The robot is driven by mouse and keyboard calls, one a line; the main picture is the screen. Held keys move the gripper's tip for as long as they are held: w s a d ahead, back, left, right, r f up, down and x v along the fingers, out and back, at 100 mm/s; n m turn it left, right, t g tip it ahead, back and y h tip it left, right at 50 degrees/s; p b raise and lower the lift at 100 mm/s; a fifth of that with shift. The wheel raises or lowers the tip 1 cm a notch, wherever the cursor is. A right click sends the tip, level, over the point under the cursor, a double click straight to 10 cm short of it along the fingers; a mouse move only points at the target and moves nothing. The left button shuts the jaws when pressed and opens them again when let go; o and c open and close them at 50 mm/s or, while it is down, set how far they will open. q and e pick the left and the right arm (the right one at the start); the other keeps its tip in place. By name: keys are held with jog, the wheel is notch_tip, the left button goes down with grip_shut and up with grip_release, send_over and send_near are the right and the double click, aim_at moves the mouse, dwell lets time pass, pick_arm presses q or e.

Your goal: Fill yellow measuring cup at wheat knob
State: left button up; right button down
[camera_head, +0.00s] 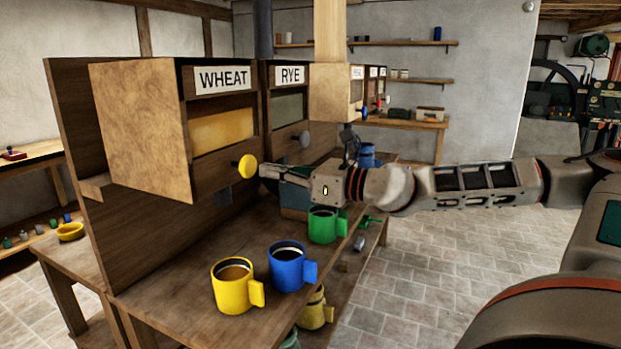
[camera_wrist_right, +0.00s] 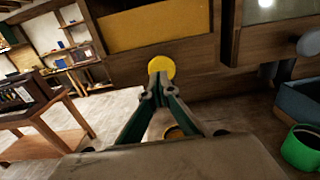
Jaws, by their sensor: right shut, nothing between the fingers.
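The wheat dispenser has a WHEAT label (camera_head: 223,79), a window of golden grain (camera_head: 222,130) and a round yellow knob (camera_head: 247,167). My right gripper (camera_head: 263,172) is shut and empty, its fingertips at the knob's front; I cannot tell whether they touch. In the right wrist view the closed fingertips (camera_wrist_right: 160,84) sit just below the yellow knob (camera_wrist_right: 161,66). The yellow measuring cup (camera_head: 231,291) stands upright on the bench below the dispenser, brownish inside. Part of a yellow cup (camera_wrist_right: 173,132) shows between the fingers. My left gripper is out of view.
A blue cup (camera_head: 287,271) stands right beside the yellow one, and a green cup (camera_head: 322,226) is farther back. The RYE dispenser (camera_head: 290,105) with a grey knob (camera_head: 305,139) is next to the wheat one. Another yellow cup (camera_head: 316,312) is on a lower shelf.

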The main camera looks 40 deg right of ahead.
jog(key=b+v, duration=0.2)
jog(key=v, duration=0.6)
jog(key=shift+s, duration=0.15)
dwell(0.7)
jog(key=shift+d, duration=0.15)
dwell(0.5)
